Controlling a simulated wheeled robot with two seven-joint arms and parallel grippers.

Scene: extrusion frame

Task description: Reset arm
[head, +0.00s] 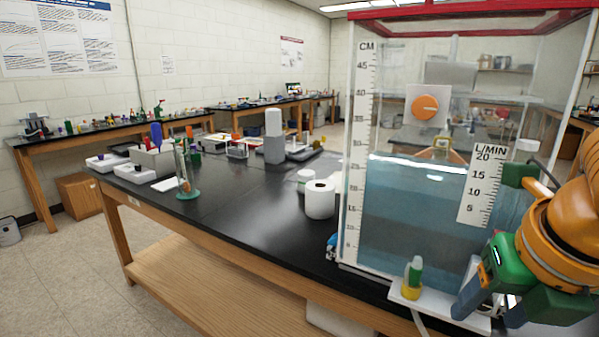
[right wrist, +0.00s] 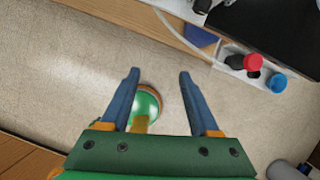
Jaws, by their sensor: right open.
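My right gripper (head: 484,314) is at the lower right of the head view, in front of the large clear water tank (head: 410,215). Its green body and blue fingers show on my orange arm. In the right wrist view the two blue fingers of the right gripper (right wrist: 159,74) stand apart with nothing between their tips. Beige floor (right wrist: 60,60) lies below them. A round green part with an orange rim shows lower down behind the fingers, partly hidden. My left gripper is not in the head view.
The black bench (head: 255,205) holds a white roll (head: 320,199), a green-based stand (head: 188,192) and white boxes. A green-and-yellow bottle (head: 413,278) stands on a white ledge by the tank. A red cap (right wrist: 252,62) and blue cap (right wrist: 277,83) sit near the bench edge.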

